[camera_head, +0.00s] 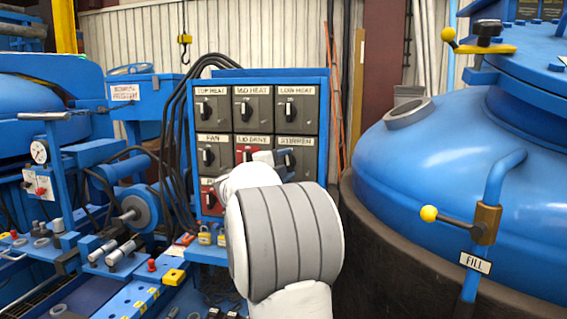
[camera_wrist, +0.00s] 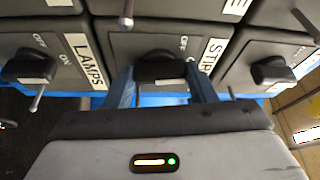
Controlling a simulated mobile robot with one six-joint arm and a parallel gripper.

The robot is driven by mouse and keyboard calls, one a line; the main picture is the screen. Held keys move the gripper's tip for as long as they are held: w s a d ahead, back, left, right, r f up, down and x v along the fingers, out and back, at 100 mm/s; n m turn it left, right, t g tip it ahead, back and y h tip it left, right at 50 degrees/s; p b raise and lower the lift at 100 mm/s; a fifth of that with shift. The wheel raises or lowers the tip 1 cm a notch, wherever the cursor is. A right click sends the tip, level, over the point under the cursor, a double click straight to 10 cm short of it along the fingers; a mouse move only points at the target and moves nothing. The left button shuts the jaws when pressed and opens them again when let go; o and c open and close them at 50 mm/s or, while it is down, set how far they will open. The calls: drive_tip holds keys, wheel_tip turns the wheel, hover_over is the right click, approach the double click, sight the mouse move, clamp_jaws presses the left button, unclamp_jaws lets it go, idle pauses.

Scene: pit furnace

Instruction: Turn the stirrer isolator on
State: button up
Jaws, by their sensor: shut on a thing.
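The stirrer isolator is a dark grey box (camera_head: 307,162) with a STIRRER label, in the middle row at the right of the switch panel. My arm hides part of it in the head view. In the wrist view its black knob (camera_wrist: 160,66) sits between the two blue fingers of my gripper (camera_wrist: 162,88), which is shut on it. The STIRRER label (camera_wrist: 212,54) is partly cut off, and OFF is printed beside the knob. The gripper also shows in the head view (camera_head: 273,157).
The LAMPS switch (camera_wrist: 32,68) and another switch (camera_wrist: 272,70) flank the knob closely in the wrist view. A large blue vessel (camera_head: 440,160) stands right; blue machinery (camera_head: 130,210) stands left.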

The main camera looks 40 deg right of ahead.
drive_tip(key=shift+r+m+p, duration=0.3)
drive_tip(key=shift+m, duration=0.6)
drive_tip(key=shift+y, duration=0.3)
drive_tip(key=o, duration=1)
drive_tip(key=shift+f, duration=0.2)
drive_tip(key=p+v, duration=0.1)
drive_tip(key=v, duration=0.6)
drive_tip(key=shift+s+a, duration=0.15)
drive_tip(key=shift+a, duration=0.2)
drive_tip(key=shift+r, duration=0.1)
